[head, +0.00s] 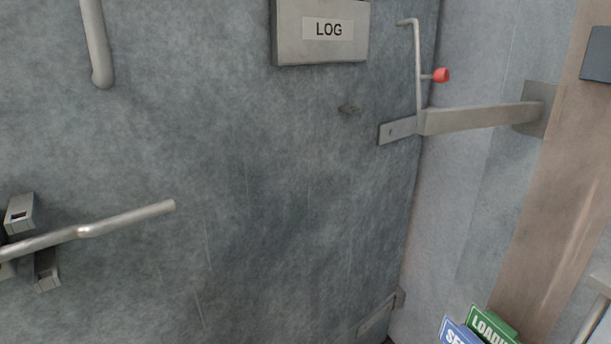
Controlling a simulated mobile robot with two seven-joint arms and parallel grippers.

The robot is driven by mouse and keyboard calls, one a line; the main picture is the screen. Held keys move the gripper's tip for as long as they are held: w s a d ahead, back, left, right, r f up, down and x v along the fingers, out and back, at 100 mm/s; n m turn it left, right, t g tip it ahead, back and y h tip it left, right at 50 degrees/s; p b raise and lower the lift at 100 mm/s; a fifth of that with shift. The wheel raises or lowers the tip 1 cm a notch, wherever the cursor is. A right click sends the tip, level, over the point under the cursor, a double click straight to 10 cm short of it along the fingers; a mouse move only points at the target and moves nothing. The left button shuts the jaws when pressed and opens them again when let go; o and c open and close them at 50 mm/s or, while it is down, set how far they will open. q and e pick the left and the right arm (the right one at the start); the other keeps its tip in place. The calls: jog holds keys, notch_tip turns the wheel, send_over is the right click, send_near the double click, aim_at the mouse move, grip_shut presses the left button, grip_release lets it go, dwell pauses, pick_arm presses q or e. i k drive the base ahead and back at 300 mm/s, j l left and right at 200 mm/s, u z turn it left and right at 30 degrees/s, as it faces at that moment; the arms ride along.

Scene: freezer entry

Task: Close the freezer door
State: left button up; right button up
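A large grey, scuffed panel (290,190) fills most of the head view and looks like the freezer door. A metal bar (130,220) crosses its lower left, slanting up to the right. Two grey finger-like blocks, which look like my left gripper (32,243), sit just above and below this bar, close to it. Whether they press on it I cannot tell. The rest of that arm is out of view. The bottom end of an upright metal handle (98,45) shows at the top left. My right gripper is not in view. The door's left edge is out of frame.
At right, a metal arm (475,118) with a red-knobbed rod (417,65) reaches a wall bracket (537,108). A lower bracket (378,315), green sign (491,325) and blue sign (455,332) sit at lower right.

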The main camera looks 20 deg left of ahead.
aim_at(281, 136)
jog(key=u, duration=0.9)
jog(key=l, duration=0.1)
